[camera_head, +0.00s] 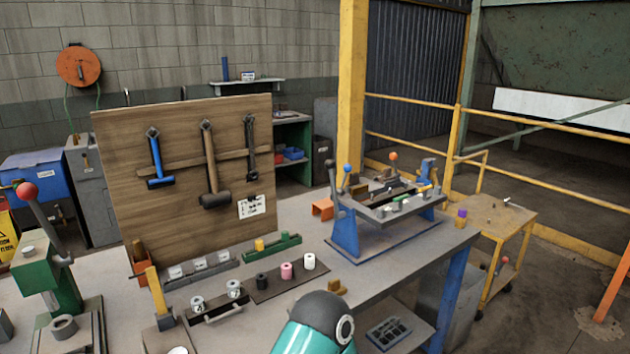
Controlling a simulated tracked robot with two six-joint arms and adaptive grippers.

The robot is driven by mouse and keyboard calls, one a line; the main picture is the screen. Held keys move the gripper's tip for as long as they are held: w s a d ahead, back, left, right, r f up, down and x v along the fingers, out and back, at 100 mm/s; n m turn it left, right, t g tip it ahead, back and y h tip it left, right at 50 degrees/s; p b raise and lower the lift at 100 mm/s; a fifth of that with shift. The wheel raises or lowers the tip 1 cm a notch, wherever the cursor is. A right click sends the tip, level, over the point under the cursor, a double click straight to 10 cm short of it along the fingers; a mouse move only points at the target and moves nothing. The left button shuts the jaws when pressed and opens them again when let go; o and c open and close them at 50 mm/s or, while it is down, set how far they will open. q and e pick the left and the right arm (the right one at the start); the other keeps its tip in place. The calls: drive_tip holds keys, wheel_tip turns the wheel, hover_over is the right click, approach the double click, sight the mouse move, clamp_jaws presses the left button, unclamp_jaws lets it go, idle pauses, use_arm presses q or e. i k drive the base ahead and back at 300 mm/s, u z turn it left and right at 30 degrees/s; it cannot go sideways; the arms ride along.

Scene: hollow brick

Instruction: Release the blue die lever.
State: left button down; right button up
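The blue-knobbed lever (347,169) stands on the left side of a blue and grey bench machine (345,235), on the right part of the workbench. It looks roughly upright. A longer grey lever (334,182) rises just left of it, and an orange-knobbed lever (393,157) stands at the machine's back. A teal and dark link of my own arm shows at the bottom centre, well short of the machine. Neither of my grippers is in view, and nothing is seen touching the blue lever.
The workbench (300,215) also carries a wooden tool board (110,165) with hammers, a dark strip with several small cylinders, and a green press (45,275) with a red-knobbed lever at the left. A yellow cart (510,222) stands at the right. Bare bench lies in front of the machine.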

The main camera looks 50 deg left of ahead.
sight(348, 168)
drive_tip(key=u, duration=0.05)
drive_tip(key=k, duration=1.1)
drive_tip(key=u, duration=0.4)
drive_tip(key=i, duration=0.9)
drive_tip(key=u, duration=0.05)
